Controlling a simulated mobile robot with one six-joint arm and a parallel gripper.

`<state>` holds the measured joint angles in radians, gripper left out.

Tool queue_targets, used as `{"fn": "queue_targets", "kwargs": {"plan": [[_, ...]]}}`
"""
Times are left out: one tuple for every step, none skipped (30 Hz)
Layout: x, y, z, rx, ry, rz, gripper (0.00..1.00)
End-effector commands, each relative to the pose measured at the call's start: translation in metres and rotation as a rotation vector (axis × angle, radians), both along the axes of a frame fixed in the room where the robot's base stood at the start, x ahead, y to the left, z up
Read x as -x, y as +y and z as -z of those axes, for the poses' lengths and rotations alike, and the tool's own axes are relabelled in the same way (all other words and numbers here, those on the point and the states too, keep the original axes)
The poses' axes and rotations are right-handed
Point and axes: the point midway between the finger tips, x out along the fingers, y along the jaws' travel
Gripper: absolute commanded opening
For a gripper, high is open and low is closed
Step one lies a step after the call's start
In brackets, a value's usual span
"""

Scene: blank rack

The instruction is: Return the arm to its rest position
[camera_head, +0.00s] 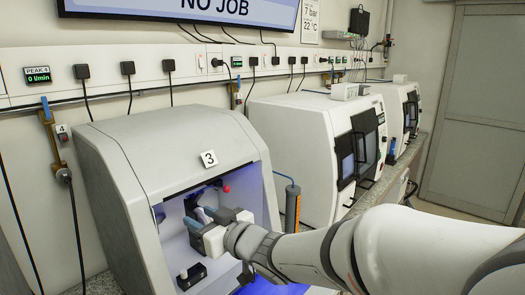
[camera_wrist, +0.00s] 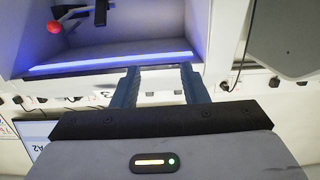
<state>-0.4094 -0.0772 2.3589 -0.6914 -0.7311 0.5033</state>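My arm (camera_head: 390,245) reaches from the lower right toward the open front of the white machine marked 3 (camera_head: 135,150). My gripper (camera_head: 198,218) is at that opening, in front of its violet-lit interior. In the wrist view, my gripper (camera_wrist: 160,72) has its two blue-grey fingers spread apart with nothing held between them. A small pale shape shows by the fingertips in the head view; I cannot tell what it is.
A red ball knob (camera_head: 226,189) is inside the machine, right above my gripper. A small black block with a white knob (camera_head: 190,275) sits below. A grey door (camera_head: 475,115) is far right.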

Motion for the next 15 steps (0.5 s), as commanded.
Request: {"fn": "queue_targets", "kwargs": {"plan": [[-0.002,-0.005,0.001,0.008,0.005,0.018,0.4],[-0.005,-0.01,0.002,0.02,0.011,0.04,0.4],[-0.007,-0.017,0.005,0.034,0.02,0.065,0.4],[-0.009,-0.022,0.006,0.044,0.028,0.084,0.4],[-0.011,-0.027,0.008,0.054,0.036,0.103,0.4],[-0.014,-0.034,0.011,0.07,0.046,0.13,0.4],[-0.015,-0.04,0.013,0.082,0.055,0.151,0.4],[-0.017,-0.045,0.014,0.093,0.065,0.171,0.4],[-0.019,-0.054,0.017,0.109,0.079,0.2,0.4],[-0.02,-0.06,0.02,0.122,0.09,0.221,0.4],[-0.021,-0.068,0.022,0.136,0.103,0.246,0.4],[-0.022,-0.077,0.025,0.153,0.12,0.276,0.4],[-0.023,-0.085,0.028,0.168,0.136,0.301,0.4],[-0.023,-0.092,0.031,0.184,0.151,0.326,0.4],[-0.023,-0.104,0.035,0.203,0.176,0.361,0.4]]}}
